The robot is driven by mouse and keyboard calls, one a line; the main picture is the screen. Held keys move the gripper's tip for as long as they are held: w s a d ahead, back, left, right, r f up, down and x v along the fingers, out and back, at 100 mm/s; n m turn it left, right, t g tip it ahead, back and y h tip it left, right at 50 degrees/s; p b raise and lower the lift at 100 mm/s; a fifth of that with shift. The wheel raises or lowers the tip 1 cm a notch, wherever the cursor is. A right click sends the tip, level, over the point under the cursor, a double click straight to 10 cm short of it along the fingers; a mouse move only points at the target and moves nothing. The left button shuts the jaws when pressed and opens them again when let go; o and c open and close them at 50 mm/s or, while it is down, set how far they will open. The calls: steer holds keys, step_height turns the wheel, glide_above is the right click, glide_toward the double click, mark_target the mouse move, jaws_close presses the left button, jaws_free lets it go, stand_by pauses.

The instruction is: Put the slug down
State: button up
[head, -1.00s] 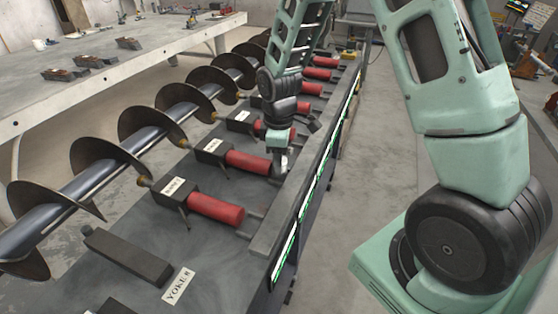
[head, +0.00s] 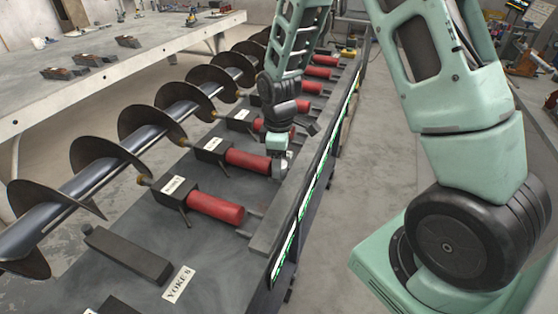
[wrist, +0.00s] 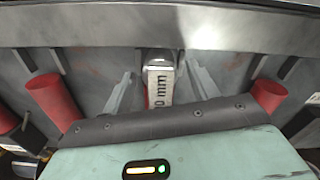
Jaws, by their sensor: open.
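The slug (wrist: 160,86) is a small pale metal block with a label ending in "0 mm". In the wrist view it lies between my gripper's two fingers, close to the long metal rail (wrist: 200,33). My gripper (wrist: 158,72) is open, with a visible gap on each side of the slug. The slug's lower end is hidden by my gripper's body. In the head view my gripper (head: 279,167) is low over the bench, beside the rail and the end of a red cylinder (head: 247,160). I cannot make out the slug there.
A row of black yokes with red cylinders runs along the bench, with another red cylinder (head: 215,207) nearer. The large auger (head: 110,165) lies left of them. A loose black bar (head: 128,255) and a YOKE 6 label (head: 178,284) are in front.

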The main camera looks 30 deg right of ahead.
step_height(320, 180, up, 11)
steer(key=shift+r+b, duration=0.15)
steer(key=shift+b, duration=0.25)
steer(key=s+a+r+m, duration=0.1)
steer(key=s+a, duration=0.8)
steer(key=s, duration=0.3)
steer(key=s+a+r+m, duration=0.1)
steer(key=s+a, duration=0.9)
steer(key=s, duration=0.2)
steer(key=shift+y, duration=0.3)
